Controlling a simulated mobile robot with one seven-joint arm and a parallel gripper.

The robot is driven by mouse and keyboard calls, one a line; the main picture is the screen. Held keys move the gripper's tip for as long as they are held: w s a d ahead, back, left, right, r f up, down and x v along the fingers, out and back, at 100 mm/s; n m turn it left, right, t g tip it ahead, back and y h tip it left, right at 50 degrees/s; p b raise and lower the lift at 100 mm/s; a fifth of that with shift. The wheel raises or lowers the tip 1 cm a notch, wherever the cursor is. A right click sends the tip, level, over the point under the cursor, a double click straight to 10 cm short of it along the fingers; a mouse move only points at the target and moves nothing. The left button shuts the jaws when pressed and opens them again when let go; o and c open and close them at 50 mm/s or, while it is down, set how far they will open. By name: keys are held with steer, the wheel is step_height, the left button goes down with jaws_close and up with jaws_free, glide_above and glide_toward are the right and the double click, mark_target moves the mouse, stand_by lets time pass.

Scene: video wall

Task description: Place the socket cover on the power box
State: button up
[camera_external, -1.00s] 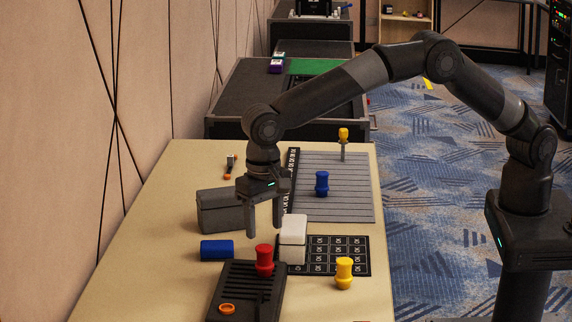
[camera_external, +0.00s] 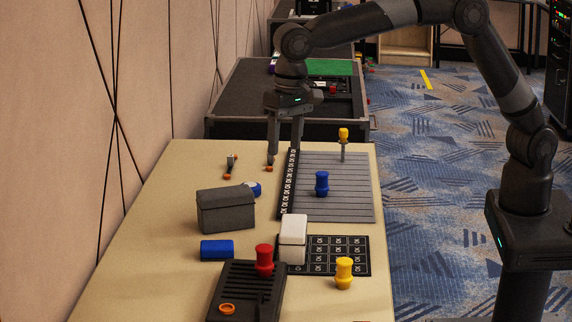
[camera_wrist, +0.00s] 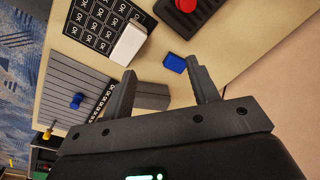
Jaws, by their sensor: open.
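My gripper (camera_external: 284,148) is open and empty above the far left part of the table. It is beyond a dark grey box (camera_external: 226,212) with a lid-like top, which stands upright at the left. In the wrist view the fingers (camera_wrist: 160,76) are spread apart, with the grey box (camera_wrist: 150,97) partly hidden behind them. A white block (camera_external: 292,236) stands at the edge of a black marked mat. A blue block (camera_external: 216,250) lies in front of the grey box. I cannot tell for sure which of these are the socket cover and the power box.
A black slotted box (camera_external: 240,296) with a red knob (camera_external: 264,260) stands in front. A blue knob (camera_external: 322,184) is on the grey ribbed panel (camera_external: 345,205). Small orange-tipped pieces (camera_external: 229,165) lie at the far left.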

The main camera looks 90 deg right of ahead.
steer(key=s+d+r+n+t, duration=0.1)
steer(key=s+d+r+n, duration=0.1)
steer(key=s+d+r, duration=0.5)
steer(key=s+d+r+n+t, duration=0.15)
steer(key=s+d+r, duration=0.25)
steer(key=s+d, duration=0.5)
steer(key=s+d+f+n+t, duration=0.1)
steer(key=s+d+f+n, duration=0.1)
steer(key=s, duration=0.9)
steer(key=s+d+f+n+t, duration=0.1)
steer(key=s+d+f, duration=0.3)
steer(key=s, duration=0.7)
steer(key=shift+d+n, duration=0.55)
steer(key=shift+d, duration=0.05)
steer(key=shift+s, duration=0.1)
